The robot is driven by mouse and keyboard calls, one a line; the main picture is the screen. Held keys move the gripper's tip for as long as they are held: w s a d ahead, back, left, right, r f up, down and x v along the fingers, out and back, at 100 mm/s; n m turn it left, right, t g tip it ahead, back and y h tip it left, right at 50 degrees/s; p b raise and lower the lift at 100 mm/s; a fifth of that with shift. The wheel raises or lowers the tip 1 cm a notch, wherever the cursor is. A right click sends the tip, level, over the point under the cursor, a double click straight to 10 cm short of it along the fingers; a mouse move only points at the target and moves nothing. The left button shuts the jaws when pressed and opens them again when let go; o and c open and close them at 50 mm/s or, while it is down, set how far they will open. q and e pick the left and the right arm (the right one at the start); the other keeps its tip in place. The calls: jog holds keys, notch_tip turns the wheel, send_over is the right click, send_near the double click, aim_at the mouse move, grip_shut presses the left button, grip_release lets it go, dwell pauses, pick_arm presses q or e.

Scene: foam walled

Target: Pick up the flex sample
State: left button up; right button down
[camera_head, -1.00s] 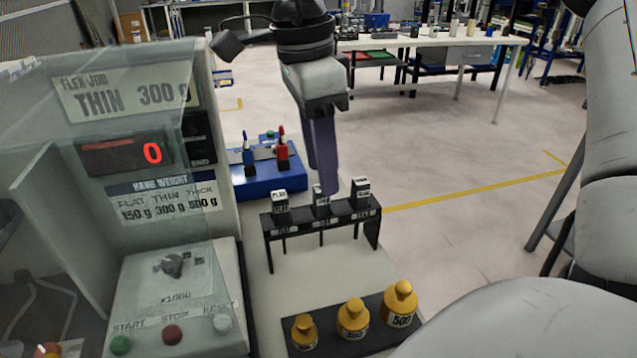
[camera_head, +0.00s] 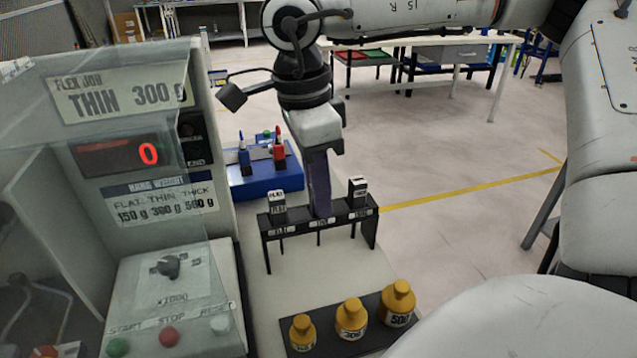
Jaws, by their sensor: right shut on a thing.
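A black rack (camera_head: 345,214) with three labelled places stands on the pale bench. The left flex sample (camera_head: 278,200) and the right flex sample (camera_head: 358,190) stand upright in it, each with a pale printed head. My right gripper (camera_head: 321,208) points down at the rack's middle place, its fingers shut on the middle flex sample, which the fingers hide. I cannot tell whether that sample is clear of its slot. A sign (camera_head: 120,92) on the machine reads "FLEX JOB THIN 300 g". My left gripper is not in view.
The flex machine (camera_head: 170,258) with a red "0" display (camera_head: 122,155) stands at left. Yellow weights (camera_head: 351,318) sit on a dark tray in front of the rack. A blue tool holder (camera_head: 265,180) is behind it. Open floor lies at right.

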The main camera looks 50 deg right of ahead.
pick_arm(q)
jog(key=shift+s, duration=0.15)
pick_arm(e)
jog(key=shift+r, duration=0.1)
jog(key=shift+r, duration=0.6)
pick_arm(q)
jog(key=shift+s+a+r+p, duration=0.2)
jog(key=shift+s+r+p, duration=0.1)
jog(key=shift+p, duration=0.6)
pick_arm(e)
notch_tip(320, 180, up, 17)
jog(key=shift+f, duration=0.15)
jog(key=shift+f, duration=0.1)
notch_tip(320, 180, down, 12)
jog(key=shift+f+b, duration=0.1)
jog(key=shift+b, duration=0.65)
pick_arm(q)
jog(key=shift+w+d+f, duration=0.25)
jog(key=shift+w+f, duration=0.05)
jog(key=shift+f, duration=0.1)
pick_arm(e)
jog(key=shift+f, duration=2.65)
